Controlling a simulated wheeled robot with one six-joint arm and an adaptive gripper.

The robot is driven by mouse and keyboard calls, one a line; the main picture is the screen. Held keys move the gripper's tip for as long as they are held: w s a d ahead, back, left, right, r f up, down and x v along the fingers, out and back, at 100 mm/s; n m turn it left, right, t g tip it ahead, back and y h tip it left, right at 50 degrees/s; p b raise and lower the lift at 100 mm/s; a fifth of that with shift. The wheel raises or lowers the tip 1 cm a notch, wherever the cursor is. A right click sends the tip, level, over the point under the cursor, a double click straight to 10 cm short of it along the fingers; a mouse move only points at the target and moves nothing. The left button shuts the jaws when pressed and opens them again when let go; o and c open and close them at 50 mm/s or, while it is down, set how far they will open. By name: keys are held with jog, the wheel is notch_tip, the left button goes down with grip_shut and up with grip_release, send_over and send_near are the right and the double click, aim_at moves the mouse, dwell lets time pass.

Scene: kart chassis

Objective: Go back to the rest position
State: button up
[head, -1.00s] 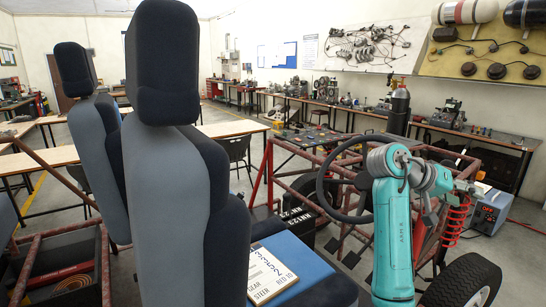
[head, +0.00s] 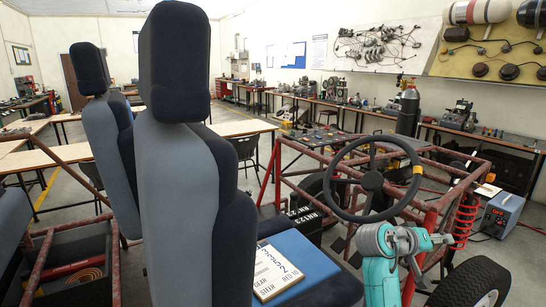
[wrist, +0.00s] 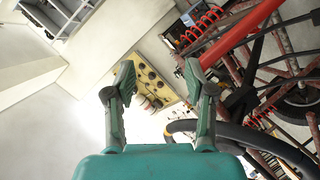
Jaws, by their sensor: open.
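My gripper (wrist: 160,82) is open and empty in the wrist view, its two grey fingers apart with nothing between them. Beyond the fingers are the pale wall and a yellow display board (wrist: 150,72). In the head view my turquoise arm (head: 382,283) is low at the bottom right, in front of the kart's steering wheel (head: 372,181). I cannot make out the fingertips there.
The red tubular chassis (head: 437,215) stands around and behind my arm, with a red coil spring (head: 465,217) and a tyre (head: 470,284) at right. A blue box (head: 503,215) is on the floor. Tall grey seats (head: 185,200) fill the left side.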

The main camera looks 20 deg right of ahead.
jog(key=s+a+f+n+t+y, duration=0.2)
jog(key=a+f+n+t, duration=0.2)
jog(key=a+f, duration=0.65)
jog(key=s+a+f+n+t+y, duration=0.25)
jog(key=a+f+t, duration=0.35)
jog(key=f, duration=0.8)
jog(key=s+a+f+n+t+y, duration=0.1)
jog(key=s+a+f+y, duration=0.15)
jog(key=s+a, duration=0.4)
jog(key=s+a+f+n+t+y, duration=0.1)
jog(key=s+a+f+n+y, duration=0.15)
jog(key=s+a, duration=0.45)
jog(key=s+a+r+m+t+y, duration=0.1)
jog(key=s+a+r, duration=0.2)
jog(key=s, duration=0.4)
jog(key=s+a+r+m+y, duration=0.1)
jog(key=s+a+r+y, duration=0.1)
jog(key=s+a+r, duration=0.2)
jog(key=s+a+r+t+y, duration=0.1)
jog(key=s+a+r, duration=0.2)
jog(key=s, duration=0.7)
jog(key=shift+s+a+r+m+t+y, duration=0.2)
jog(key=shift+a+r+m+t+y, duration=0.1)
jog(key=shift+r+m+y, duration=0.15)
